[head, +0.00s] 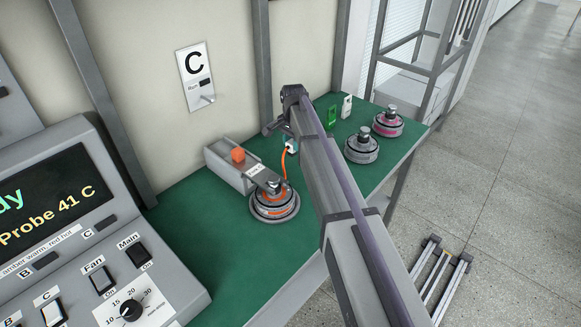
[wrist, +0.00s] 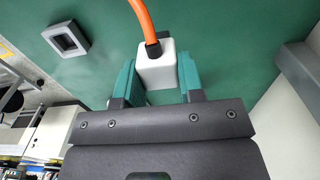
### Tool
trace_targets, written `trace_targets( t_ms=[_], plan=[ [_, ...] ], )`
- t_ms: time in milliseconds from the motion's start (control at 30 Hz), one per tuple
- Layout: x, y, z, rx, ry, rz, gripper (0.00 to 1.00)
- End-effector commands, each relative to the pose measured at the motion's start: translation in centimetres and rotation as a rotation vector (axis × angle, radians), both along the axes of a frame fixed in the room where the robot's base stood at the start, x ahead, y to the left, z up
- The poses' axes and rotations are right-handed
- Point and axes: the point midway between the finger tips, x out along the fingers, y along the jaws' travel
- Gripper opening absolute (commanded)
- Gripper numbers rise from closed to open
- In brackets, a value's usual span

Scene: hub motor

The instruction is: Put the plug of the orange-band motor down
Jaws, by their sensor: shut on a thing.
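The orange-band motor (head: 273,205) sits on the green bench top, under the grey arm of a fixture. An orange cable rises from it to a white plug (head: 291,147). In the wrist view the white plug (wrist: 155,68) sits between the two teal fingers of my gripper (wrist: 156,85), which is shut on it. The orange cable (wrist: 142,18) leaves the plug's far end. The green surface lies beyond the plug; I cannot tell the gap between them.
A grey fixture box with an orange knob (head: 238,155) stands left of the motor. A grey-band motor (head: 361,148) and a pink-band motor (head: 388,123) stand to the right, near green (head: 332,115) and white (head: 347,106) upright pieces. A square grey socket-like frame (wrist: 66,39) shows in the wrist view.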

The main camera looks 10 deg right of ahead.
Motion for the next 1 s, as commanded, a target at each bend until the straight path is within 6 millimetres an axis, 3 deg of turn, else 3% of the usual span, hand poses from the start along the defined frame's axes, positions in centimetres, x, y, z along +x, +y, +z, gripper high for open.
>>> trace_targets(
  t_ms=[33, 233, 433, 800, 833, 1000],
  plan=[
    [0.0, 0.0, -2.6, 0.000, 0.000, 0.000, 0.00],
    [0.0, 0.0, -2.9, 0.000, 0.000, 0.001, 0.00],
    [0.0, 0.0, -6.7, 0.000, 0.000, 0.001, 0.00],
    [0.0, 0.0, -6.7, 0.000, 0.000, 0.001, 0.00],
    [0.0, 0.0, -6.7, 0.000, 0.000, 0.001, 0.36],
    [0.0, 0.0, -6.6, 0.000, 0.000, 0.001, 0.53]
  ],
)
